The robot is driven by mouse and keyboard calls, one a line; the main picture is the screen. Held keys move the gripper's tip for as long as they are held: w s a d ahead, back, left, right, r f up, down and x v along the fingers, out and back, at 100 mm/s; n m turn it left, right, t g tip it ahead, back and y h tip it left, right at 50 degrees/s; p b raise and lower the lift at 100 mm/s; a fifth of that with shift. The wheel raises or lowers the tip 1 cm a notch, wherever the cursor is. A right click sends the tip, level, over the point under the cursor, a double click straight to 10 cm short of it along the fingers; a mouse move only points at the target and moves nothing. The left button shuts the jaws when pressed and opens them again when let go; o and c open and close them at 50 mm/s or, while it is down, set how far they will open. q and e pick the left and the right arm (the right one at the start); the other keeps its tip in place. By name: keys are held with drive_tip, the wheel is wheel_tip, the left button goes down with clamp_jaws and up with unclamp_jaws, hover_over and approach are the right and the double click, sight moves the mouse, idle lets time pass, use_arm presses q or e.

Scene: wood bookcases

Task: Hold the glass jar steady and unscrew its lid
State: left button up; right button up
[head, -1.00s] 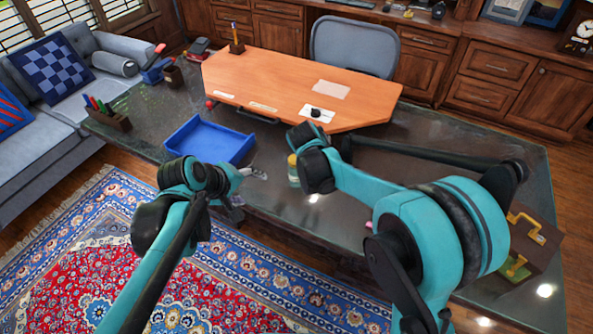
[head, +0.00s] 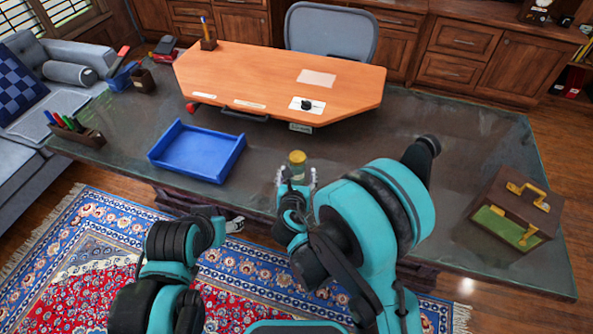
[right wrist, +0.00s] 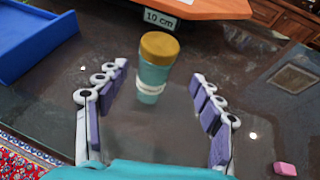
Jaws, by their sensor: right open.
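The glass jar (head: 297,170) stands upright on the dark desk, with a gold lid (head: 297,157) on top. In the right wrist view the jar (right wrist: 151,80) looks teal with a pale label, and its lid (right wrist: 159,46) shows clearly. My right gripper (head: 297,180) is open, just in front of the jar. In the right wrist view its fingers (right wrist: 158,98) are spread to either side, with the jar beyond and between them, and I see no contact. My left gripper (head: 236,225) is low at the desk's front edge, apart from the jar; its finger gap is too small to tell.
A blue tray (head: 198,150) lies left of the jar. An orange raised board (head: 270,80) with a 10 cm tag (head: 300,127) is behind it. A brown case (head: 515,210) stands at the right. A pink block (right wrist: 285,169) lies near the right fingers. Desk space right of the jar is clear.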

sight(297, 167)
drive_tip(key=x, duration=0.2)
drive_tip(key=b+x, duration=0.1)
drive_tip(key=x, duration=0.3)
drive_tip(key=shift+w+a+f, duration=0.2)
drive_tip(key=shift+a, duration=0.05)
drive_tip(key=shift+w+f, duration=0.1)
drive_tip(key=shift+w, duration=0.3)
drive_tip(key=shift+s, duration=0.1)
drive_tip(key=c, duration=1.4)
